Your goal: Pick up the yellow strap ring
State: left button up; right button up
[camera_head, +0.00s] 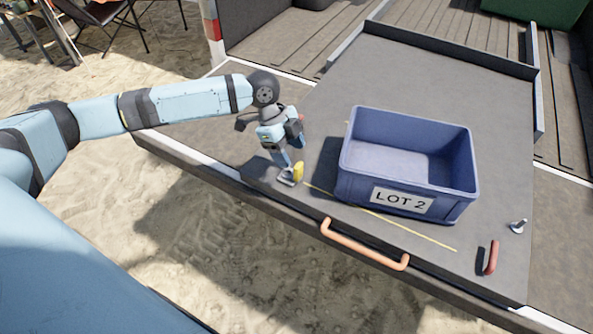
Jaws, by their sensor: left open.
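The yellow strap ring (299,171) is on the dark truck-bed board, left of the blue crate, and shows as a small upright yellow piece. My left gripper (287,178) points down right beside it, with its fingertips close to the board. The gripper is open. Part of the ring is hidden by the fingers, and I cannot tell whether they touch it or stand around it. My right gripper is not in view.
A blue crate (348,188) labelled LOT 2 stands to the right and looks empty. An orange handle (363,243) is at the front edge. A red handle (491,258) and a metal bolt (517,227) lie at the right.

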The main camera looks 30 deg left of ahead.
aim_at(296, 166)
pick_arm(q)
jog(key=p+x, duration=0.1)
jog(key=x, duration=0.4)
jog(key=shift+s+f, duration=0.1)
jog(key=c, duration=1)
